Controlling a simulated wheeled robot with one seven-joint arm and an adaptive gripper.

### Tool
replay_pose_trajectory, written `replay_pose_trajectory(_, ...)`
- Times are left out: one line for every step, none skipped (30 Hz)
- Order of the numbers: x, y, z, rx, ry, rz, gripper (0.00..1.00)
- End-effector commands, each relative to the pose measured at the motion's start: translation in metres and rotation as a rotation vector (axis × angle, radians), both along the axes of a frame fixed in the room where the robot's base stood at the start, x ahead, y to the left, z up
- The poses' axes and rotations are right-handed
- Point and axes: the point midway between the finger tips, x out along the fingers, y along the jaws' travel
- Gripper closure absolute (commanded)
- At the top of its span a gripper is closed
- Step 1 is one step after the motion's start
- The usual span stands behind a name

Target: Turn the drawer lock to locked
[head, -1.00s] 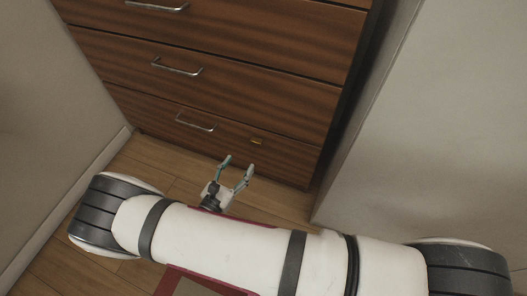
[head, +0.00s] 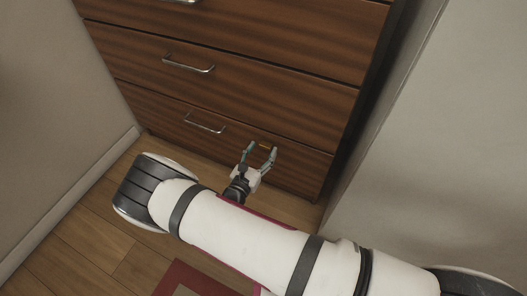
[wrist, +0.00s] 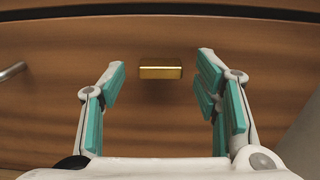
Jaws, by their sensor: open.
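The drawer lock (wrist: 160,69) is a small brass-gold piece on the front of the bottom wooden drawer (head: 300,165). In the wrist view it sits upper centre, its long side level, between and beyond my fingertips. My gripper (wrist: 160,75) is open, with teal pads on both sides and nothing between them touching the lock. In the head view my gripper (head: 262,150) is in front of the bottom drawer, right of its handle, and the lock shows only as a small yellowish bit between the fingertips. Whether a finger touches the drawer front cannot be told.
The bottom drawer's metal handle (head: 205,122) is left of my gripper; its end also shows in the wrist view (wrist: 12,71). Another handle (head: 188,62) is above. Grey walls (head: 440,140) close in on both sides. Wooden floor (head: 100,220) is at lower left.

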Motion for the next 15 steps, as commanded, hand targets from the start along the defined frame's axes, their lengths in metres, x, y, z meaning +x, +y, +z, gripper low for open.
replay_pose_trajectory(0.005, -0.003, -0.001, 0.001, -0.001, -0.002, 0.43)
replay_pose_trajectory(0.008, -0.003, -0.001, 0.000, -0.002, -0.002, 0.43)
replay_pose_trajectory(0.011, -0.004, 0.000, -0.001, -0.002, -0.001, 0.43)
replay_pose_trajectory(0.012, -0.004, 0.000, -0.001, -0.002, 0.000, 0.43)
replay_pose_trajectory(0.013, -0.005, 0.000, 0.000, -0.001, 0.000, 0.43)
replay_pose_trajectory(0.015, -0.005, 0.000, 0.000, -0.001, 0.000, 0.43)
replay_pose_trajectory(0.015, -0.006, 0.000, 0.000, -0.001, 0.000, 0.43)
replay_pose_trajectory(0.016, -0.006, 0.000, 0.000, -0.001, 0.000, 0.43)
replay_pose_trajectory(0.016, -0.006, 0.000, 0.000, 0.000, 0.000, 0.43)
replay_pose_trajectory(0.016, -0.006, 0.000, 0.000, -0.001, 0.000, 0.43)
replay_pose_trajectory(0.016, -0.006, 0.000, 0.000, -0.001, 0.000, 0.43)
replay_pose_trajectory(0.016, -0.006, 0.000, 0.000, -0.001, 0.000, 0.43)
replay_pose_trajectory(0.016, -0.006, 0.000, 0.000, -0.001, 0.000, 0.43)
replay_pose_trajectory(0.016, -0.006, 0.000, 0.000, -0.001, 0.000, 0.43)
replay_pose_trajectory(0.016, -0.006, 0.000, 0.000, -0.001, 0.000, 0.46)
